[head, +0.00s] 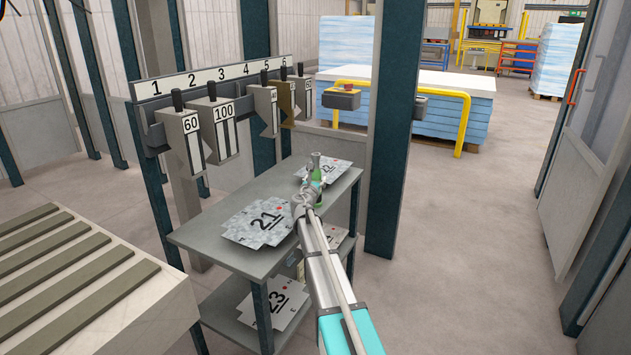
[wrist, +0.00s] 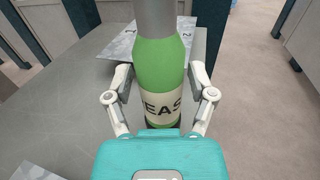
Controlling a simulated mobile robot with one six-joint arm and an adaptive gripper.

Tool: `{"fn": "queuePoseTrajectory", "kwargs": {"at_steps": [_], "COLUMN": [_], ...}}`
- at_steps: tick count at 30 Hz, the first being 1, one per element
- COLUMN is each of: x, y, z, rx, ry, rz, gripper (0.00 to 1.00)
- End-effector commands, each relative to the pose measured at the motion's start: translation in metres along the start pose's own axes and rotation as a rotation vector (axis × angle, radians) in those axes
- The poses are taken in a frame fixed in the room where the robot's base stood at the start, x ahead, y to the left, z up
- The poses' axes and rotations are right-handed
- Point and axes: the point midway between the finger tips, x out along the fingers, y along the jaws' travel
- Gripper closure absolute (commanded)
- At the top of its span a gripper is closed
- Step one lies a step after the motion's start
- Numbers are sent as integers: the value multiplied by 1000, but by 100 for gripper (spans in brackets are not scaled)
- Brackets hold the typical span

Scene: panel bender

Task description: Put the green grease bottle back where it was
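The green grease bottle (head: 316,180) is upright at the right side of the grey table (head: 195,236), beside the plate marked 22. In the wrist view the bottle (wrist: 160,65) fills the middle, with a grey top and a pale label reading "EAS". My gripper (head: 308,192) is at the bottle, with one finger along each side.
Plates marked 21 (head: 262,222) lie at the table's middle, and plates marked 22 (head: 330,168) at its far end. A lower shelf holds plates marked 23 (head: 278,300). A numbered tool rack (head: 215,80) stands behind. A dark post (head: 388,140) rises beyond the table's right end.

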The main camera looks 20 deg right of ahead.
Motion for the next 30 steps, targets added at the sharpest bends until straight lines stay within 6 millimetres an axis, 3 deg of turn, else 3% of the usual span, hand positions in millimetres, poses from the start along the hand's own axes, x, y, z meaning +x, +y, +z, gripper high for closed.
{"fn": "queuePoseTrajectory", "kwargs": {"at_steps": [18,30], "x": [0,-55], "y": [0,-1], "z": [4,2], "rx": [0,0], "ry": [0,0], "rz": [0,1], "gripper": [12,12]}}
